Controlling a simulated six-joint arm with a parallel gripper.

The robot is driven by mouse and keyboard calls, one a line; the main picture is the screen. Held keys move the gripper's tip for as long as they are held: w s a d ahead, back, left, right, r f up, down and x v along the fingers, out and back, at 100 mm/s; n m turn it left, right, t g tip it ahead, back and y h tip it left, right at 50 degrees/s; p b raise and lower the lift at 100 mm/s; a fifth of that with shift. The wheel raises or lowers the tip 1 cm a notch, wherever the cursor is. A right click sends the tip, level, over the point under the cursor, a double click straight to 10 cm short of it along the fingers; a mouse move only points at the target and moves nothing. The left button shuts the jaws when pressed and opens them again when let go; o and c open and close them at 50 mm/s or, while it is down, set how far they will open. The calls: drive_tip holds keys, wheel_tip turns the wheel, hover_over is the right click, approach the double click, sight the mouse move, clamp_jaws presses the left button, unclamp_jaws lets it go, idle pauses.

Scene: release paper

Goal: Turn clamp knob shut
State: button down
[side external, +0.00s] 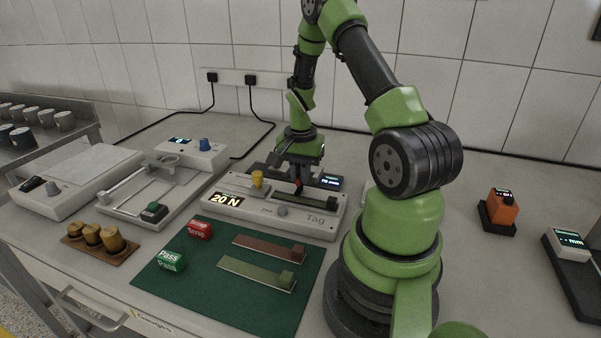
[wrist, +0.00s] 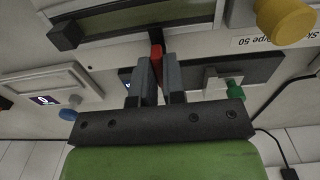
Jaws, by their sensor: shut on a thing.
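The grey-white test unit (side external: 318,222) stands behind the green mat, with a 20 N display on its front. My gripper (side external: 299,187) points down over its right part. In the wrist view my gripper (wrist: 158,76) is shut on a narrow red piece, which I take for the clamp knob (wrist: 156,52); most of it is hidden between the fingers. Only a speck of red shows at the fingertips in the side view. A yellow knob (side external: 258,179) stands upright on the unit's left part, apart from my gripper; it also shows in the wrist view (wrist: 286,20).
The green mat (side external: 210,278) holds a red block (side external: 200,229), a green Pass block (side external: 171,260) and two strips. Brass weights (side external: 92,234) stand at the left. A device with a blue knob (side external: 204,144) is behind. An orange gauge (side external: 502,207) stands right.

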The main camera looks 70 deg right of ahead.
idle(0.6)
drive_tip(key=c, duration=1.2)
unclamp_jaws()
drive_tip(key=shift+r, duration=0.1)
wheel_tip(320, 180, up, 10)
drive_tip(key=w+a+r+n+t, duration=0.25)
drive_tip(key=a+r+n, duration=0.25)
drive_tip(key=a+r, duration=0.6)
drive_tip(key=s+a+r+n+t+y, duration=0.1)
drive_tip(key=s+a+r+n+t, duration=0.1)
drive_tip(key=s+a+n, duration=0.2)
drive_tip(key=s+a+r+n+t+y, duration=0.1)
drive_tip(key=s+a+n, duration=0.3)
drive_tip(key=a, duration=0.6)
drive_tip(key=shift+s+r+n+t, duration=0.4)
drive_tip(key=shift+s+r+t, duration=0.25)
drive_tip(key=shift+t, duration=0.2)
